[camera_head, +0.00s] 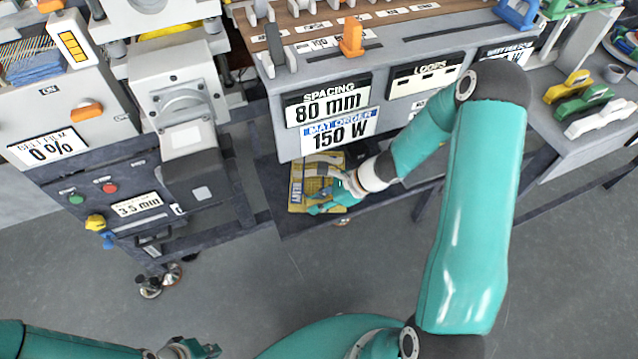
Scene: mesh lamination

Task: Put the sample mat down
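A small yellow mat (298,172) with a printed label, which looks like the sample mat, is at the dark lower shelf below the "150 W" sign. My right gripper (325,197) reaches in from the right and overlaps the mat's right part. Its fingers are small and partly merge with the mat, so I cannot tell whether they grip it or whether the mat rests on the shelf. My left gripper (205,349) is low at the bottom left, far from the mat, with nothing visible in it. Its finger opening is unclear.
The dark shelf (285,222) lies under a grey console with "80 mm" and "150 W" signs (340,132). A grey machine (180,90) stands to the left, with a panel of buttons (110,188). Coloured clamps (580,100) lie on the right bench. The floor in front is clear.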

